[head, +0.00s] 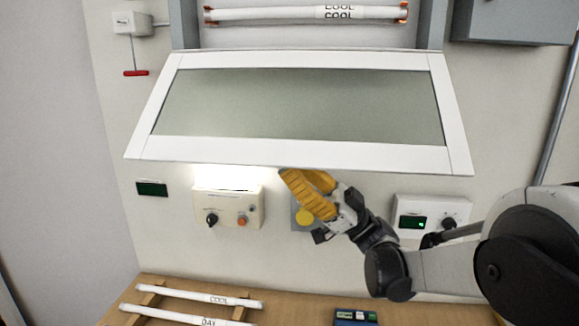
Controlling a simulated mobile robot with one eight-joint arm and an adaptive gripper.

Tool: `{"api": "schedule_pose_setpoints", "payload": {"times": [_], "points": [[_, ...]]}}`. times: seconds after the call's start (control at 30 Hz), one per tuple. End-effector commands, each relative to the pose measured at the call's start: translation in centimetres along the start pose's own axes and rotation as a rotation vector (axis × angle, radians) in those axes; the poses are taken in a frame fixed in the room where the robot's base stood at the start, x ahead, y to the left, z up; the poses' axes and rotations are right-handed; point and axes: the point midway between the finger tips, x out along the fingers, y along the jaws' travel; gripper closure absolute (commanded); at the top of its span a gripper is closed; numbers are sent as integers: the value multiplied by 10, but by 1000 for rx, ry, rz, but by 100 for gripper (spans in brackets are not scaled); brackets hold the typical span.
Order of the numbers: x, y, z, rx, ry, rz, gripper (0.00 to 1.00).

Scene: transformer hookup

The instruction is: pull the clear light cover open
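The light cover (300,154) is a white frame around a grey-green translucent panel (300,105). It is tilted out from the wall, with its lower edge toward me. A tube marked COOL (290,13) sits in the fixture above the cover.
Wall boxes with knobs stand left (232,209) and right (425,215) of my gripper. A red pull handle (136,73) hangs at upper left. Below, a wooden bench (290,300) holds a COOL tube (195,295), a DAY tube (170,315) and a small dark device (355,317).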

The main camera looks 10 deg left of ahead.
Motion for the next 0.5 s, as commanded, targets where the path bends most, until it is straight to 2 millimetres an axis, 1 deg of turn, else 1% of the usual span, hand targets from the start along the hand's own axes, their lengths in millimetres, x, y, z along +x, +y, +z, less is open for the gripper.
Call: {"api": "schedule_pose_setpoints", "payload": {"times": [0.03,0.1,0.17,0.2,0.23,0.5], "points": [[1,3,-2,-1,2,7,100],[1,3,-2,-1,2,7,100],[1,3,-2,-1,2,8,81],[1,3,-2,-1,2,7,69],[1,3,-2,-1,2,7,68],[0,1,-1,0,2,4,68]]}}
